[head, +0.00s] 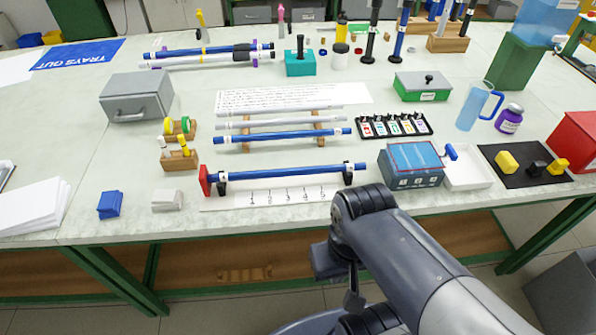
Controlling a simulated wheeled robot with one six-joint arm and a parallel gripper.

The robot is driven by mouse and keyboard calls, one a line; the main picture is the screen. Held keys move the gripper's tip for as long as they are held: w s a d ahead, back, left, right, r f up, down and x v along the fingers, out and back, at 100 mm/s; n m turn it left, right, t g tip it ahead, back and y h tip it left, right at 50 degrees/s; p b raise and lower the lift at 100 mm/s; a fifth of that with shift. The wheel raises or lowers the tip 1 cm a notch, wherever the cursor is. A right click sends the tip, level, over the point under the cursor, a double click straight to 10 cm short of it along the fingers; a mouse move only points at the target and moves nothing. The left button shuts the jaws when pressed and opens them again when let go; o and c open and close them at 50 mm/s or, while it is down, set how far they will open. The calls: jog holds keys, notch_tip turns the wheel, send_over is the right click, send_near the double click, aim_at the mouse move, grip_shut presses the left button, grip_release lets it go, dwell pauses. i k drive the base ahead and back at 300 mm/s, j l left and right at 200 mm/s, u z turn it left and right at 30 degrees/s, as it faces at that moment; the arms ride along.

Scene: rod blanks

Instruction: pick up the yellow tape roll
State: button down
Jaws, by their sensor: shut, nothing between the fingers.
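The yellow tape roll (168,127) appears as a small upright ring on a wooden holder (180,137), left of centre on the bench. A green ring (186,125) stands beside it on the same holder. My arm comes in from the lower right and bends at the bench's front edge. My gripper (354,299) hangs low below that bend, in front of the bench and far from the tape roll. It looks slim and shut, with nothing seen in it, and is partly hidden by my arm.
A second wooden holder (179,160) with small yellow-topped pieces stands just in front. A grey box (137,97) is to the left, silver and blue rods (285,135) on a rack to the right.

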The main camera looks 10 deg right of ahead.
aim_at(169, 124)
jog(key=i+j, duration=0.2)
jog(key=j, duration=0.2)
jog(key=i+j, duration=0.15)
jog(key=j, duration=0.3)
jog(key=i+j+u, duration=0.1)
jog(key=j, duration=0.3)
jog(key=i+j, duration=0.25)
jog(key=j, duration=0.15)
